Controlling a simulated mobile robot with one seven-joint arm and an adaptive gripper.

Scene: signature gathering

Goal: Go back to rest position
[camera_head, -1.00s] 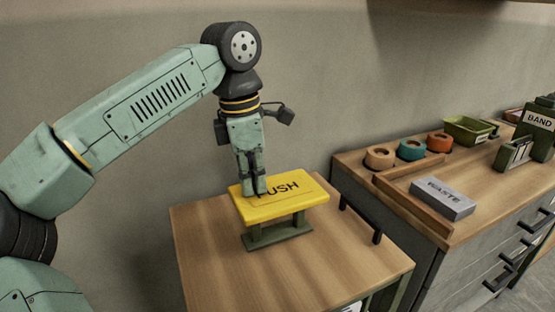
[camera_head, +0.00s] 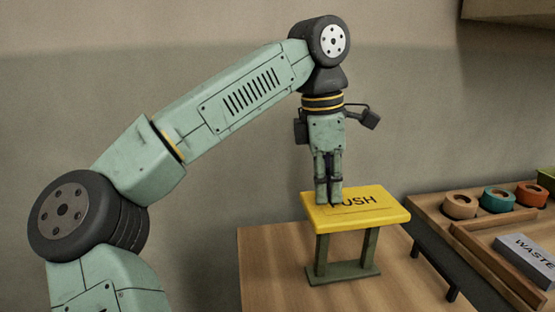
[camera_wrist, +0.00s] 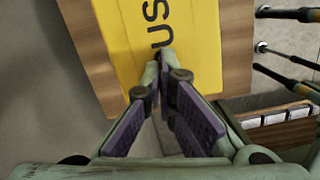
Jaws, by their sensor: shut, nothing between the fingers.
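My gripper (camera_head: 328,201) points straight down with its fingers together and nothing between them. Its fingertips are at the left part of the yellow PUSH plate (camera_head: 385,212) and overlap it in the head view. I cannot tell whether they touch it. The plate stands on a dark green frame (camera_head: 345,272) on a wooden-topped table. In the wrist view the closed fingertips (camera_wrist: 163,55) sit over the yellow plate (camera_wrist: 195,25), beside its black lettering.
The wooden table top (camera_head: 270,265) is otherwise clear. A counter at right holds round tan (camera_head: 459,206), teal (camera_head: 498,200) and orange (camera_head: 531,194) items and a grey WASTE block (camera_head: 530,258). A wall stands behind.

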